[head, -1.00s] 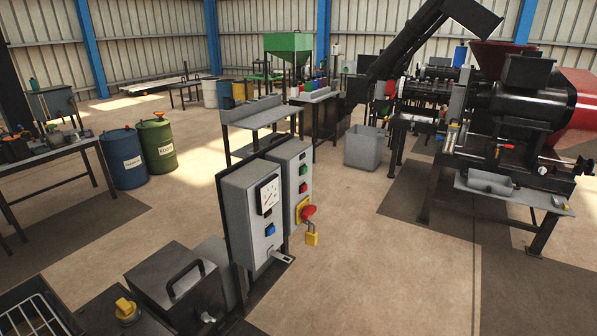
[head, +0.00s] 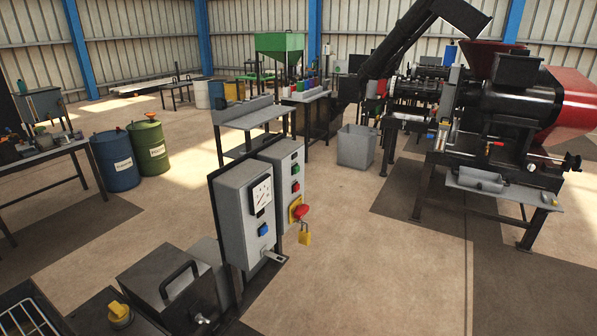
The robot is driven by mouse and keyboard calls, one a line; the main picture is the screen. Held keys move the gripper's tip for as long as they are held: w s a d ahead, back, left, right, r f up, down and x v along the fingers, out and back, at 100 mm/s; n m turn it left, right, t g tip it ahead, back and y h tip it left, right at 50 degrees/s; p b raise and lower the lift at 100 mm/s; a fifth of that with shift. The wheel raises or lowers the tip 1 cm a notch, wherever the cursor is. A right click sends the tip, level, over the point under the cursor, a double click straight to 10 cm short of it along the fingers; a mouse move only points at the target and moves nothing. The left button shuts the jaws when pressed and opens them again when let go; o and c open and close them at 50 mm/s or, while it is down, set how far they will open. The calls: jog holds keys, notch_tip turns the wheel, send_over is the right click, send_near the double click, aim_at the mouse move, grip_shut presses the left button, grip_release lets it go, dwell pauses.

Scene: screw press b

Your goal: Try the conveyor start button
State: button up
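Lower down is a red knob (head: 301,212) on a yellow plate, with a yellow padlock (head: 305,234) hanging there. A second grey box (head: 232,225) beside it carries a white-faced gauge (head: 261,192) and a blue button (head: 263,230). The labels are too small to read, so I cannot tell which button is the conveyor start. My gripper is not in view.
A dark lidded box (head: 168,283) with a handle is at the lower left. A grey bin (head: 356,147) stands behind the control boxes. The large press (head: 505,110) and inclined conveyor (head: 402,48) stand at right. Open floor (head: 370,265) lies between boxes and press.

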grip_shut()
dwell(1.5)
